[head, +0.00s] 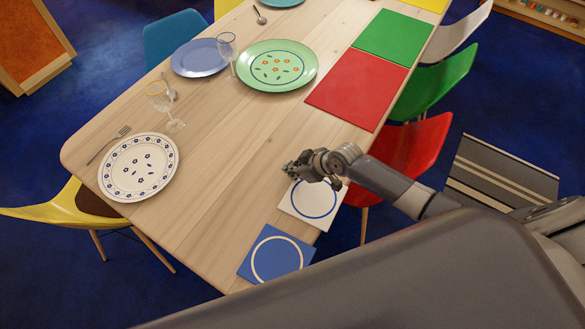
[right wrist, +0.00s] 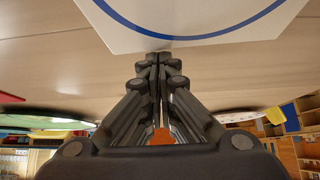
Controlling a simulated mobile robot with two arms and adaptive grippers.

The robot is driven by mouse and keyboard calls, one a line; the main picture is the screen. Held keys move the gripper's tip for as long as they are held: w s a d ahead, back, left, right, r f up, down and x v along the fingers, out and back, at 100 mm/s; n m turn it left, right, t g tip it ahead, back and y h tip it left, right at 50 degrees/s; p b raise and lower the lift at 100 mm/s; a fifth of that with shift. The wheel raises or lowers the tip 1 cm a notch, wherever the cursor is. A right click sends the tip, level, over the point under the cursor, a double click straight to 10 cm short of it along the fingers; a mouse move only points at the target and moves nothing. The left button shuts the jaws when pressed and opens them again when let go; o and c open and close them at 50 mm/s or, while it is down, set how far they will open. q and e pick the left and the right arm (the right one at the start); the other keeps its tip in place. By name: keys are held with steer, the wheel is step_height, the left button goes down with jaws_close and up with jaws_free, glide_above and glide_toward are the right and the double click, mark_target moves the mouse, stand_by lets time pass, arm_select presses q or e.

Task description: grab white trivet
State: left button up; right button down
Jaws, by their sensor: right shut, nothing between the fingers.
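The white trivet (head: 305,212) is a flat white square with a blue ring. It lies near the right edge of the wooden table, partly hidden by my right gripper in the head view. In the right wrist view the white trivet (right wrist: 200,35) shows at the top, just past the fingertips. My right gripper (head: 290,169) is over the trivet's far left side; its fingers (right wrist: 158,58) are shut with nothing between them. I cannot tell whether the fingertips touch the trivet. My left gripper is not in view.
A blue trivet (head: 275,256) with a cream ring lies close by at the table (head: 215,215) corner. A red mat (head: 357,90) lies farther along the right edge. A patterned white plate (head: 139,167) and a glass (head: 160,98) stand left. A red chair (head: 412,155) is beside my arm.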

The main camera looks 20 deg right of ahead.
mark_target(303, 182)
steer(key=s+d+p, duration=0.1)
steer(key=s+d, duration=0.1)
steer(key=s, duration=0.1)
steer(key=shift+d, duration=0.15)
steer(key=shift+s, duration=0.1)
steer(key=shift+f, duration=0.1)
